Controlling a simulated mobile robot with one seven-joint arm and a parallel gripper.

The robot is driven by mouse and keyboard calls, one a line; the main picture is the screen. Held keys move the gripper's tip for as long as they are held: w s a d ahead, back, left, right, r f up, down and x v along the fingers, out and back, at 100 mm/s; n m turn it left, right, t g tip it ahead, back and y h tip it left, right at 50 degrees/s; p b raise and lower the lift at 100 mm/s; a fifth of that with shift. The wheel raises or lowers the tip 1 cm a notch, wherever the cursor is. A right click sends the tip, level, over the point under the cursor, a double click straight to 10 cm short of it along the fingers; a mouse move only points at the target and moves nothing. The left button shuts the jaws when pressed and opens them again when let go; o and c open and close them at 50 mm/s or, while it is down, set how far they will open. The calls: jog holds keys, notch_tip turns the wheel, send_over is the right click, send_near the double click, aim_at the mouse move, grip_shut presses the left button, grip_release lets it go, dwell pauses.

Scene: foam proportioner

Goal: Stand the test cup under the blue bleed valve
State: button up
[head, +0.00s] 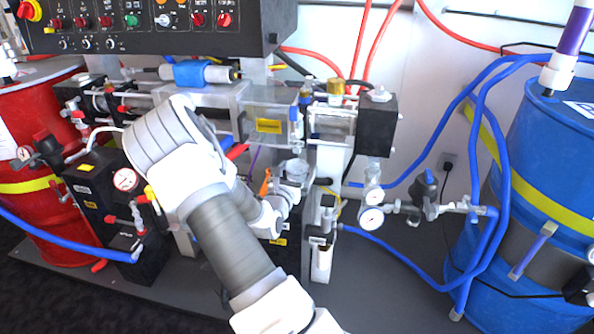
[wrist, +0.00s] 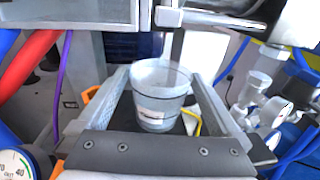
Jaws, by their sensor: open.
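The test cup (wrist: 160,92) is a translucent, pale, open-topped cup with a small label low on its side. In the wrist view it stands upright between the two fingers of my gripper (wrist: 160,78), which is open, with a narrow gap visible beside the cup. In the head view a clear cup (head: 293,168) shows just beyond the end of my arm, and the fingers are largely hidden there. A metal fitting and bar (wrist: 205,19) lie above and behind the cup in the wrist view. I cannot clearly pick out the blue bleed valve.
The control panel (head: 160,24) overhangs the rig. A red drum (head: 60,215) stands left and a blue drum (head: 555,140) right, with blue hoses (head: 478,170) between. Gauges and pipe fittings (head: 372,205) crowd the right side. Open floor (head: 390,275) lies front right.

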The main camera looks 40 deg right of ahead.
jog(key=shift+a+r, duration=0.1)
jog(key=shift+r, duration=0.15)
jog(key=f+p+v, duration=0.1)
jog(key=p+v, duration=0.2)
jog(key=v, duration=0.8)
jog(key=s+a+r+m+g+y, duration=0.1)
jog(key=s+r+m+g, duration=0.4)
jog(key=s+m, duration=0.25)
jog(key=s+r+m+g+y, duration=0.1)
jog(key=s+r+m+g, duration=0.55)
jog(key=m, duration=0.25)
jog(key=s+a+r+m+t+y, duration=0.2)
jog(key=a+r+y, duration=0.1)
jog(key=a, duration=0.4)
jog(key=s+a+r+m+t+y, duration=0.2)
jog(key=a+r+m+t+y, duration=0.1)
jog(key=a+y, duration=0.2)
jog(key=s+a+r+m+t+y, duration=0.2)
jog(key=a+r+m+y, duration=0.1)
jog(key=a, duration=0.6)
jog(key=shift+s+a+y, duration=0.15)
jog(key=shift+s+y, duration=0.2)
jog(key=shift+y, duration=0.35)
jog(key=shift+r, duration=0.1)
